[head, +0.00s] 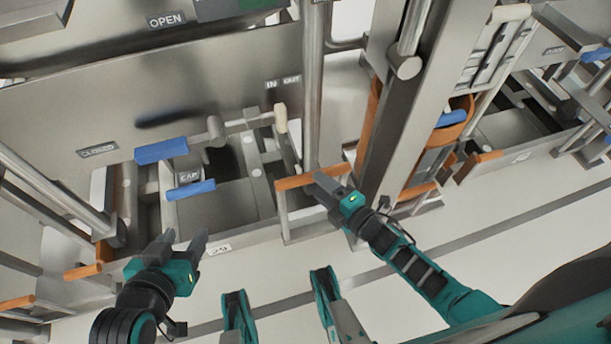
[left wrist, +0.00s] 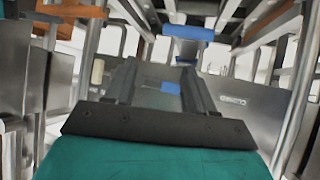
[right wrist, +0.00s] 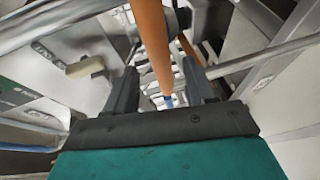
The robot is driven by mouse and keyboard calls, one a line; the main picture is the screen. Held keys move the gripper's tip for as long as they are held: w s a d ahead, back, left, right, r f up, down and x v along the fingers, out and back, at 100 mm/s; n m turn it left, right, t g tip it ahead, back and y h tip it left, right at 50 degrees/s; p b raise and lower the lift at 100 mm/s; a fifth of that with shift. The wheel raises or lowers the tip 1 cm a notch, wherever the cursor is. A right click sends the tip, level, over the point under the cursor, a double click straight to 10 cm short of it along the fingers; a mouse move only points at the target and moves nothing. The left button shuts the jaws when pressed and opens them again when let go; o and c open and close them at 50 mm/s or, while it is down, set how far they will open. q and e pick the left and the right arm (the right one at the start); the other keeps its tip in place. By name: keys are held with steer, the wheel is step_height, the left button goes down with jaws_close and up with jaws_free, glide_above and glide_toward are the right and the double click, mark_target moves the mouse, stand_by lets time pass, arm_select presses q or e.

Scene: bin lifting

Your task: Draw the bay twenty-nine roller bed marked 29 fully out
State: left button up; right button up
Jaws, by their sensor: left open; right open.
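An orange handle bar (head: 311,177) tops a grey metal frame low in the machine, left of the large column. My right gripper (head: 322,183) is open at the right end of this bar. In the right wrist view an orange bar (right wrist: 152,45) runs between the open fingers (right wrist: 162,88), which are not closed on it. My left gripper (head: 185,240) is open and empty in front of the lower left tray front, apart from it.
Blue handles (head: 161,150) and a cream knob (head: 280,117) project above the left opening. A vertical post (head: 313,90) and a thick column (head: 408,110) stand near my right gripper. Another orange-handled bay (head: 478,163) is at right.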

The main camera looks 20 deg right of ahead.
mark_target(306, 174)
steer(key=b+x, duration=0.2)
steer(key=x, duration=0.4)
steer(key=shift+w+a+f, duration=0.15)
steer(key=shift+w, duration=0.15)
jaws_close()
